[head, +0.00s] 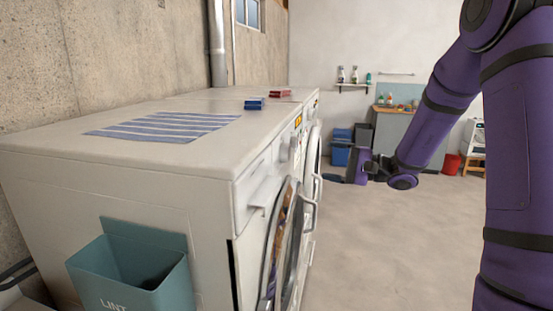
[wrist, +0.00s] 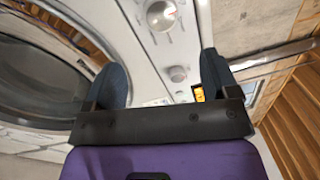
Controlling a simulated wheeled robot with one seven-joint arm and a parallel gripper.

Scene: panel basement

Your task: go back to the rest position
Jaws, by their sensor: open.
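My gripper (head: 334,178) is at the end of my purple arm, to the right of the washing machines and in front of their doors. In the wrist view my gripper (wrist: 160,85) shows two dark fingers spread well apart, with nothing between them. Beyond the fingers are a white machine front with round knobs (wrist: 162,15) and a round door (wrist: 40,75) at the left. The gripper appears apart from the machine, but the exact gap is hard to tell.
The washer top (head: 60,140) bears a striped cloth (head: 165,127), a blue object (head: 254,104) and a red object (head: 280,94). A round door (head: 283,245) stands on the washer front. A teal lint bin (head: 130,265) hangs at the near side. The floor (head: 390,250) at right is clear.

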